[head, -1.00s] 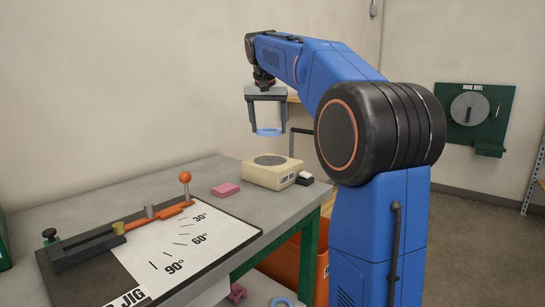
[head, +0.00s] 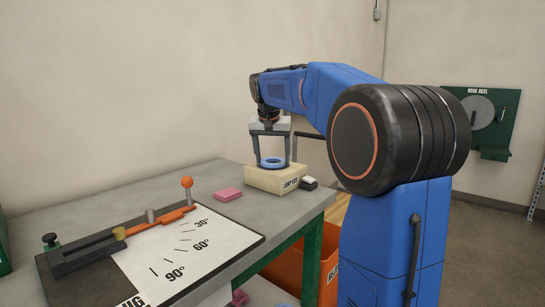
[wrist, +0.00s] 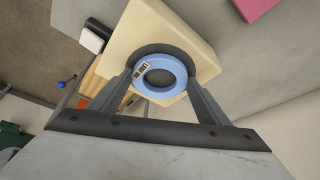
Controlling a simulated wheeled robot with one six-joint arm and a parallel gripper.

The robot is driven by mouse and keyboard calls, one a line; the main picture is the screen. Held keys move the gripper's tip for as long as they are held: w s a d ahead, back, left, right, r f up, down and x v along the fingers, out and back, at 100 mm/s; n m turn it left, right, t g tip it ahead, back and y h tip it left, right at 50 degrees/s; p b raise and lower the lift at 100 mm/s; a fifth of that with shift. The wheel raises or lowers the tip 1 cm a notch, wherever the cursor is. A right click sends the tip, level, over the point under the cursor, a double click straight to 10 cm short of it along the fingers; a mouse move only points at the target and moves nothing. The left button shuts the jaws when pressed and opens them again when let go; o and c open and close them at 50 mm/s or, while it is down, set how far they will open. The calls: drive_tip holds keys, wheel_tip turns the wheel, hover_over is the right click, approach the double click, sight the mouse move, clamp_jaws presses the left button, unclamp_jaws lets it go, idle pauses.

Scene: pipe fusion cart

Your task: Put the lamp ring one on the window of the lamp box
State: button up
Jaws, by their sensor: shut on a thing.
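The lamp box (head: 262,181) is a cream box near the right end of the bench; it also shows in the wrist view (wrist: 196,28). Its window (wrist: 150,50) is a dark round area on top, partly covered by the ring. The light-blue lamp ring (head: 273,162), also in the wrist view (wrist: 181,72), bears a small label. My gripper (head: 273,160) is shut on the ring, with a finger on each side. The ring is over the window, at or just above the top of the box. I cannot tell whether it touches.
A pink block (head: 228,194) lies left of the box, and a black-and-white block (head: 308,183) sits at its right. The angle jig (head: 190,240) with its orange lever fills the bench's front left. An orange bin (head: 285,268) stands below the bench.

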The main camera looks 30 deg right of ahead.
drive_tip(key=o, duration=1.1)
drive_tip(key=shift+f, duration=0.1)
drive_tip(key=shift+c, duration=0.2)
drive_tip(key=v, duration=1.2)
